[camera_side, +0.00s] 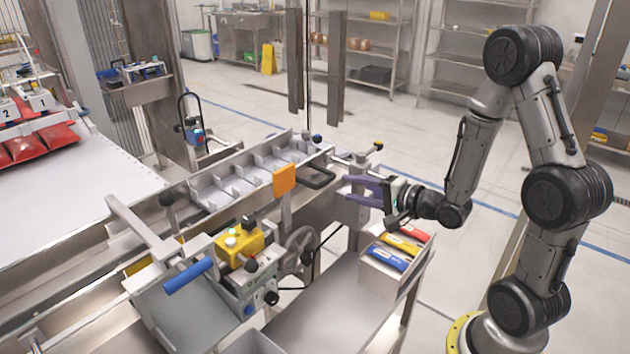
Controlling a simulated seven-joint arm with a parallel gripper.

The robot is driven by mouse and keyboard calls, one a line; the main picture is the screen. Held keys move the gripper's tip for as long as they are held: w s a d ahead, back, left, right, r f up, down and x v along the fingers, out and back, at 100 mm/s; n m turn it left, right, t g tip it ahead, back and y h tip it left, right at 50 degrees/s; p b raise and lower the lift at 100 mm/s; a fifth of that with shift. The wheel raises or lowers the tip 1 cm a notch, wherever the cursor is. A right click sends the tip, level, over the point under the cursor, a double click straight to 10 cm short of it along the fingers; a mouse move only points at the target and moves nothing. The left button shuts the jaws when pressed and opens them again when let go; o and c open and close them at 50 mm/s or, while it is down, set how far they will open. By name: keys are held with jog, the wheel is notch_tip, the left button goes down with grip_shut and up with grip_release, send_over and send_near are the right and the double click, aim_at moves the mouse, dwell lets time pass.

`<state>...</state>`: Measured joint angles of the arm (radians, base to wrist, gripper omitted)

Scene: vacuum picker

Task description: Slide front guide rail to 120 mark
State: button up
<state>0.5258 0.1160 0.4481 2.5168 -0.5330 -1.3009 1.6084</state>
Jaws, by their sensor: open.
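The guide rails are long grey metal bars along the conveyor channel. The near-side bar (262,205), seemingly the front guide rail, runs behind an upright orange plate (285,180). No scale or 120 mark can be read.
A yellow control box (240,240), a blue handle (188,275) and a handwheel (299,250) stand in front of the channel. Metal trays (240,187) line the channel. A bin (385,272) of coloured tools sits below my gripper.

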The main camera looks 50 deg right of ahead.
aim_at(323, 182)
jog(key=x, duration=1.2)
jog(key=shift+c, duration=0.3)
grip_shut()
dwell(0.9)
